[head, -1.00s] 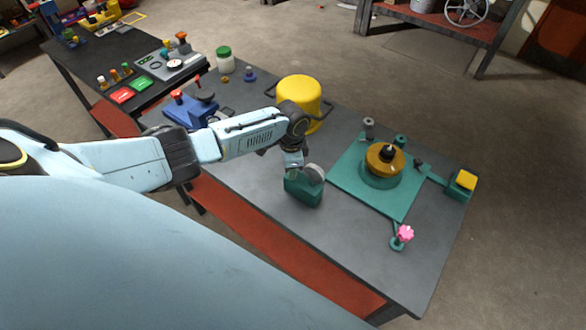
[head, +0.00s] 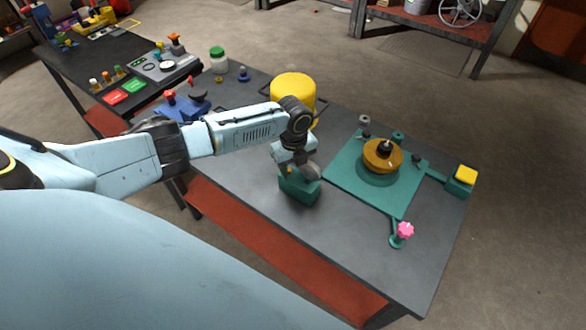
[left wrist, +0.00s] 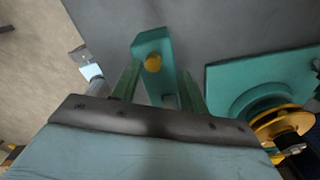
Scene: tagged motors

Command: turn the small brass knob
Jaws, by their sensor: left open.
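The small brass knob (left wrist: 153,63) is a round yellow knob on one face of a teal block (left wrist: 148,45). In the head view the teal block (head: 299,189) stands on the grey bench near its front edge, and the knob cannot be made out there. My left gripper (left wrist: 160,70) is open, its two green fingers pointing at the block. In the left wrist view the knob appears between the fingertips; I cannot tell whether they touch it. In the head view the left gripper (head: 296,165) is just above the block and partly hides it. My right gripper is not in view.
A teal plate (head: 346,181) with a brass-coloured round part (head: 382,155) lies to the right. A yellow canister (head: 292,88) stands behind my left wrist. The bench's front right is clear.

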